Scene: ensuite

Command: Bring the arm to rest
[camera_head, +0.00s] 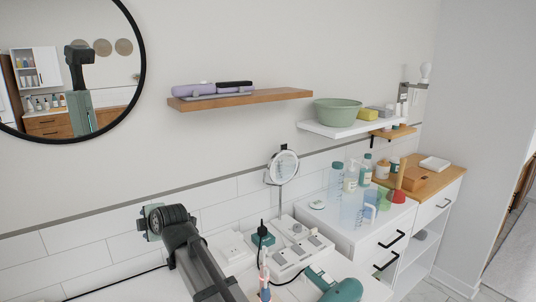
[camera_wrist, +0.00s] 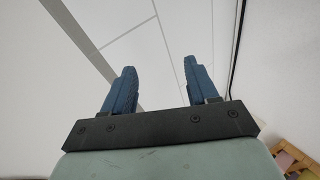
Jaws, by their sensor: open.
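My gripper (camera_wrist: 160,88) shows in the wrist view with its two blue fingers spread apart. In the head view my dark arm rises from the bottom edge, left of the middle, over the white counter. My gripper's fingers cannot be made out in the head view.
A white counter (camera_head: 232,240) holds a tray of small items, a round mirror (camera_head: 284,166) and a teal hairdryer (camera_head: 345,290). Bottles and cups stand on the white cabinet (camera_head: 372,235) at right. A wooden shelf (camera_head: 285,95) and a white shelf (camera_head: 335,130) with a green bowl (camera_head: 337,113) jut from the wall.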

